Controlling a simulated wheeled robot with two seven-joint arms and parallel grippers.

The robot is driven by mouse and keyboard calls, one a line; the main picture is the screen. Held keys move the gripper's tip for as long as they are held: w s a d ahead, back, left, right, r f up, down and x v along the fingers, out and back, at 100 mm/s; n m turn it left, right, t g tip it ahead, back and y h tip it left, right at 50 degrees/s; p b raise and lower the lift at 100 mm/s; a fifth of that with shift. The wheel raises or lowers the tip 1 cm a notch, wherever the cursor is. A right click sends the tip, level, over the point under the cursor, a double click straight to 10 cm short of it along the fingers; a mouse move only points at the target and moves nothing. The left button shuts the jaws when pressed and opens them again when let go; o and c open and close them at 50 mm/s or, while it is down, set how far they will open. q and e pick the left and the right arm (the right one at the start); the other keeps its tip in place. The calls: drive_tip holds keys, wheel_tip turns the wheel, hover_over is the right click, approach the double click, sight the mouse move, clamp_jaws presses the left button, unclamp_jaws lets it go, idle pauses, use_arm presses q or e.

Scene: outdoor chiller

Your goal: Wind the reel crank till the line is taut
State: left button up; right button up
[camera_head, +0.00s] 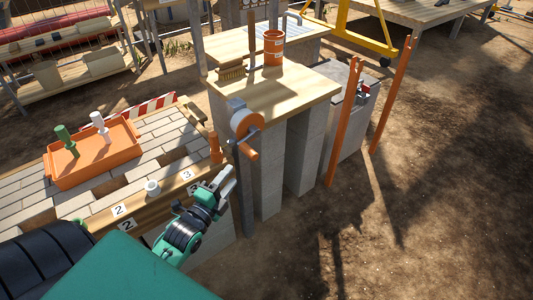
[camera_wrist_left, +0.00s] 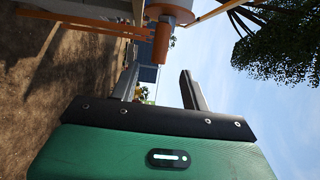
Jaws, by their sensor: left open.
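The reel (camera_head: 245,123) is an orange drum with a pale face, fixed by a grey bracket at the front left corner of a wooden-topped block stand. Its crank has an orange handle (camera_head: 249,152) that hangs low, below the drum. My left gripper (camera_head: 226,182) is open and empty, below and left of the handle and apart from it. In the left wrist view the reel (camera_wrist_left: 172,10) is at the top edge, and the handle (camera_wrist_left: 161,42) points down towards the gap between my spread fingers (camera_wrist_left: 158,85). I cannot make out the line's tension. My right gripper is out of view.
The wooden top (camera_head: 290,97) carries a brush (camera_head: 231,72) and an orange can (camera_head: 273,48). Left, a brick surface holds an orange tray (camera_head: 95,155) and an upright orange peg (camera_head: 215,148) near my gripper. Orange posts (camera_head: 345,125) stand right. Open dirt ground lies in front.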

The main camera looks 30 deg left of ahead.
use_arm(q)
drive_tip(key=w+r, duration=0.1)
drive_tip(key=w, duration=1.2)
drive_tip(key=shift+w, duration=0.3)
drive_tip(key=shift+r, duration=0.1)
drive_tip(key=shift+c, duration=0.5)
clamp_jaws()
